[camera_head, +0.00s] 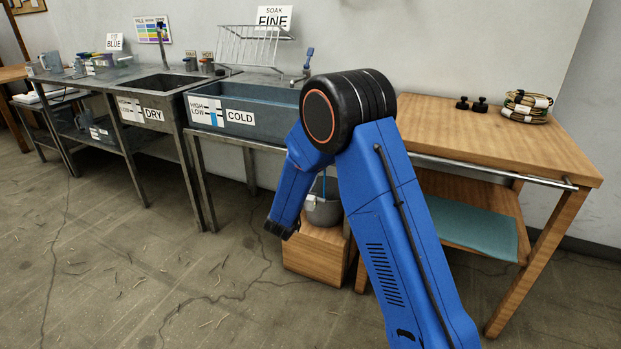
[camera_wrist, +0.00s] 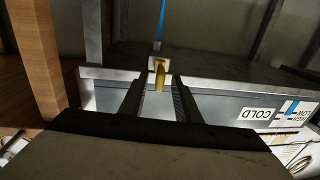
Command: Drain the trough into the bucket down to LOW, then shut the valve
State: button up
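The trough (camera_head: 256,118) marked COLD has a HIGH/LOW gauge (camera_head: 208,113) on its front, with a blue bar around the LOW mark; its exact height is hard to read. In the wrist view the trough front (camera_wrist: 222,105) appears upside down. A brass valve handle (camera_wrist: 159,76) sticks out between the fingertips of my gripper (camera_wrist: 158,82). My gripper is open, with a gap on both sides of the handle. A thin blue stream (camera_wrist: 162,20) runs from the valve. The bucket (camera_head: 322,210) stands below, partly hidden by my arm, with the stream entering it.
The bucket stands on a wooden block (camera_head: 313,252). A wooden table (camera_head: 470,125) with a metal rail is at the right, bearing coiled cane (camera_head: 527,106). A sink marked DRY (camera_head: 150,110) is at the left. The floor in front is clear of large objects.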

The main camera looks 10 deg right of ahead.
jog(key=v, duration=1.4)
jog(key=shift+s, duration=0.2)
jog(key=shift+r, duration=0.1)
dwell(6.3)
